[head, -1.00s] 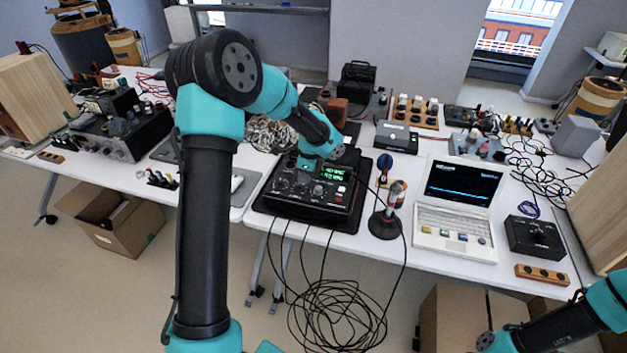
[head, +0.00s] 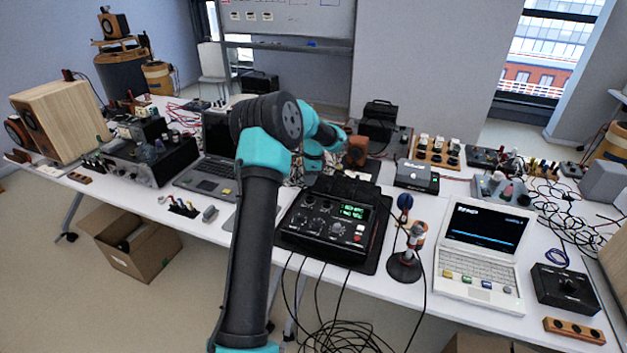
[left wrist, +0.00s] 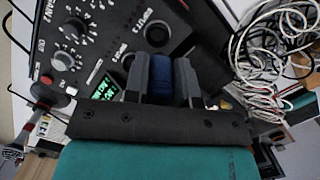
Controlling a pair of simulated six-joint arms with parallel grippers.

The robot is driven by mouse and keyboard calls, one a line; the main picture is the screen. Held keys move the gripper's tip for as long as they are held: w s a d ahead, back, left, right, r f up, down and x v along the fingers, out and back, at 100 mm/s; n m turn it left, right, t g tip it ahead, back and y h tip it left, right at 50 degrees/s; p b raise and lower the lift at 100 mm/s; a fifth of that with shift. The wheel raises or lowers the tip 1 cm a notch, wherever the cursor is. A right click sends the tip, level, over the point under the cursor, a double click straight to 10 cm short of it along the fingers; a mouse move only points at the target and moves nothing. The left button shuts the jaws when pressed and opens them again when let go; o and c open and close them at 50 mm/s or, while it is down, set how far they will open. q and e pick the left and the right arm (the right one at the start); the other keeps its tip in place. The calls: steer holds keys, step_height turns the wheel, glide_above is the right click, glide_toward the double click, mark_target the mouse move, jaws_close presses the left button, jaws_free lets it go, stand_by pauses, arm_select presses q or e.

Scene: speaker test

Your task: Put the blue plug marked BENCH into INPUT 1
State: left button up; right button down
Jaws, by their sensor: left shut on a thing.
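The black control box (head: 300,237) with knobs and a green display stands on the table in the head view. In the left wrist view its panel (left wrist: 95,45) shows knobs, part of the green display and round sockets. One dark socket (left wrist: 157,35) lies just beyond the fingertips; its label is too small to read surely. My left gripper (left wrist: 163,62) is shut on a blue plug (left wrist: 162,82), held between the two dark fingers near the sockets. The plug's marking and front end are hidden.
Black cables (head: 345,335) hang off the front edge. Loose pale cables (left wrist: 270,45) lie beside the box in the wrist view.

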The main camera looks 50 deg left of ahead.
arm_select(q)
steer(key=shift+f, duration=0.15)
steer(key=shift+f, duration=3.05)
steer(key=shift+f, duration=0.25)
steer(key=o, duration=1)
steer(key=r, duration=0.5)
steer(key=w+d+r, duration=0.1)
steer(key=r, duration=0.5)
steer(key=w+r, duration=0.1)
steer(key=r, duration=0.5)
steer(key=shift+w+d+r, duration=0.1)
steer(key=shift+d+r, duration=0.05)
steer(key=shift+d, duration=0.1)
steer(key=shift+d, duration=0.1)
